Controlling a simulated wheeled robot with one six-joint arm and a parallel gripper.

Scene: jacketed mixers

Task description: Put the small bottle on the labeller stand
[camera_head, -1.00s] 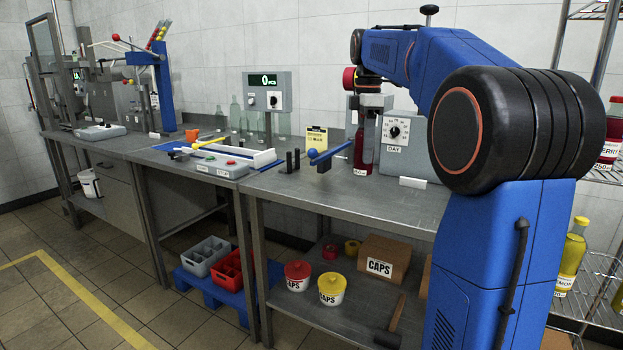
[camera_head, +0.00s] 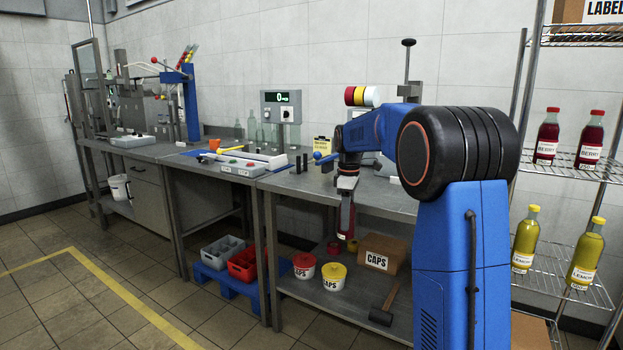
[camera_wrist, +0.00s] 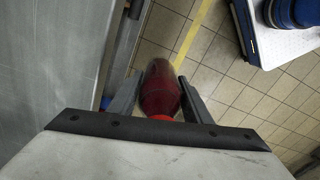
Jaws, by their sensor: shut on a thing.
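A dark red bottle (camera_head: 346,222) hangs upright from my gripper (camera_head: 347,188), in front of the bench's front edge and clear of the bench top. In the wrist view the bottle (camera_wrist: 160,92) lies between the two fingers of my gripper (camera_wrist: 159,82), which is shut on it. The labeller appears to be the machine at the back right of the bench, with a knob-topped post (camera_head: 408,72) and a red, yellow and white roll (camera_head: 362,96). My arm hides most of its lower part, so its stand cannot be made out.
The steel bench (camera_head: 290,185) carries a counter display (camera_head: 281,108) and a blue-handled device (camera_head: 322,157). Below are cap tubs (camera_head: 334,276), a CAPS box (camera_head: 381,257) and a mallet (camera_head: 384,308). A wire rack (camera_head: 575,172) with red and yellow bottles stands right. Floor is clear at left.

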